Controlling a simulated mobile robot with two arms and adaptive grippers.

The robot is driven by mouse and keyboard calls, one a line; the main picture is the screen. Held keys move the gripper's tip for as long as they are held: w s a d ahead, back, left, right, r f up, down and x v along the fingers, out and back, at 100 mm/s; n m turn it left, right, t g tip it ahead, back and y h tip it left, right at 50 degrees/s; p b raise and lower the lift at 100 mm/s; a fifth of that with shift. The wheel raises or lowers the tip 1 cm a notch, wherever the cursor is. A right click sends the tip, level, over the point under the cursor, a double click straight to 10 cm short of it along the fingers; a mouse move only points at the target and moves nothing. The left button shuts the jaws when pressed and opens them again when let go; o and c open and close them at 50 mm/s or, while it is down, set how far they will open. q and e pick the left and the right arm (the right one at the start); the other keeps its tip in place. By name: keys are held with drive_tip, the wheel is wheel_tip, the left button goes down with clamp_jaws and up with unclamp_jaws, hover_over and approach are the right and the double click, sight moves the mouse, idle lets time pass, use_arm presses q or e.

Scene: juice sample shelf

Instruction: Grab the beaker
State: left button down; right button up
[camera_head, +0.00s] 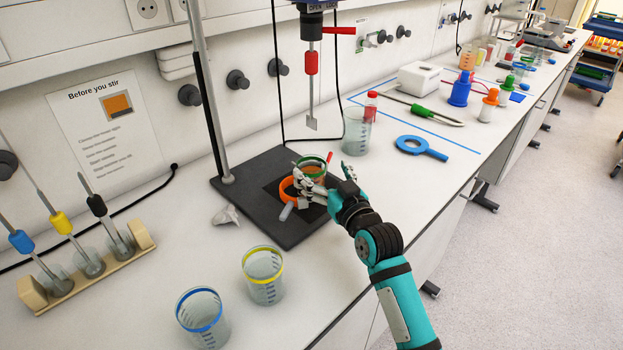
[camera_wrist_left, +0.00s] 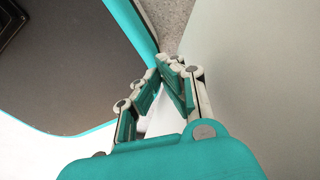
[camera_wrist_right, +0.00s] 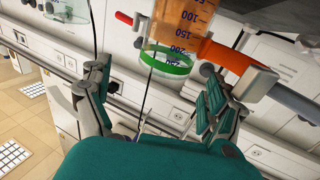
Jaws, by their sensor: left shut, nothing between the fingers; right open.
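A clear beaker with a green rim and amber liquid (camera_head: 313,166) stands on the black stand base (camera_head: 262,220) at an orange holder (camera_head: 288,186). My right gripper (camera_head: 324,188) is open close beside it and hides part of it. In the right wrist view the beaker (camera_wrist_right: 180,35) appears tilted, its green rim low, beyond and between the spread fingers (camera_wrist_right: 158,82). The orange holder (camera_wrist_right: 236,62) is near the right finger. I cannot tell whether a finger touches the beaker. My left gripper (camera_wrist_left: 172,68) is shut and empty, and is outside the head view.
Beakers with a yellow rim (camera_head: 264,276) and a blue rim (camera_head: 204,318) stand in front. Another clear beaker (camera_head: 356,132) stands behind. A stirrer (camera_head: 311,65) hangs above the base from a metal pole (camera_head: 205,90). A wooden rack (camera_head: 90,275) with stirring rods is left.

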sight(307, 158)
drive_tip(key=x, duration=0.5)
drive_tip(key=shift+a+f+p, duration=0.3)
drive_tip(key=shift+a+p, duration=0.05)
drive_tip(key=shift+p, duration=0.05)
drive_tip(key=c, duration=1.3)
drive_tip(key=shift+r, duration=0.1)
drive_tip(key=shift+c, duration=1.1)
drive_tip(key=shift+s+d+r, duration=0.1)
